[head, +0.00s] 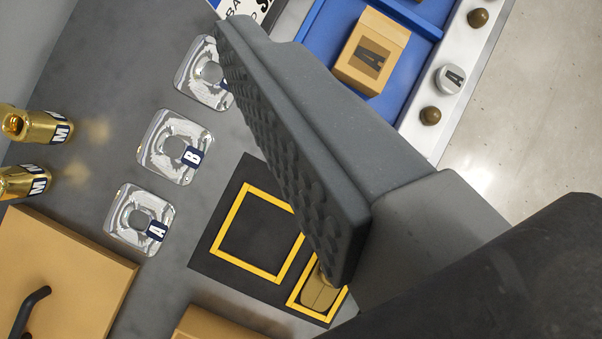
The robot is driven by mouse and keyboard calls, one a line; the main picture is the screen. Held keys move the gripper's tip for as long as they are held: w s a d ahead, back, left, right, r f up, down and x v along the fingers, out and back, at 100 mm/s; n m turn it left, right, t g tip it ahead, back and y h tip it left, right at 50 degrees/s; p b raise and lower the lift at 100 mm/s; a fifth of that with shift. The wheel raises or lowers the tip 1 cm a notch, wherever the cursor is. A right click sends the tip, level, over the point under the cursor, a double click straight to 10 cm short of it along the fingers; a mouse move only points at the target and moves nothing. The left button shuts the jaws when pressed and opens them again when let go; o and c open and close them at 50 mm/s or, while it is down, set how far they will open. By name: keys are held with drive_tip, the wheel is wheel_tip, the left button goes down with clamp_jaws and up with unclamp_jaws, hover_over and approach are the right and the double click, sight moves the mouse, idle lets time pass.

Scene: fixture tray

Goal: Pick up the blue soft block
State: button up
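I see no blue soft block in this view; it may be hidden behind my gripper or out of frame. My gripper (285,125) fills the middle and right of the picture, reaching up and to the left. One large dark grey finger with a ridged pad shows clearly. I cannot make out a second finger or a gap, and I see nothing held. A blue tray (323,28) lies at the top right behind the finger, with a tan box (371,52) bearing a dark label in it.
Clear square pieces lie left: one at the top (205,72), one marked B (172,148), one marked A (138,219). A black mat (212,250) has yellow outlines, with a tan block (319,294) in the smaller one. Gold bottles (32,125) and a tan handled box (75,265) stand at left.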

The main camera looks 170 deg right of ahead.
drive_tip(key=d+f+m+g+p, duration=0.2)
drive_tip(key=d+f+g, duration=0.1)
drive_tip(key=f, duration=0.7)
drive_tip(key=d+f+m+g+y+p, duration=0.1)
drive_tip(key=d+f+m+g+p, duration=0.1)
drive_tip(key=f, duration=0.8)
drive_tip(key=d+f+m+g+y+p, duration=0.1)
drive_tip(key=d+f+m+g+p, duration=0.2)
drive_tip(key=f, duration=0.8)
drive_tip(key=shift+s+d+m+g, duration=0.1)
drive_tip(key=shift+d+m+g, duration=0.35)
drive_tip(key=shift+d, duration=0.3)
drive_tip(key=shift+a+f+p, duration=0.15)
drive_tip(key=shift+f+p, duration=0.05)
drive_tip(key=shift+f, duration=1.15)
drive_tip(key=shift+a+f+p, duration=0.1)
drive_tip(key=shift+f+p, duration=0.1)
drive_tip(key=shift+f, duration=1.15)
drive_tip(key=c, duration=1.1)
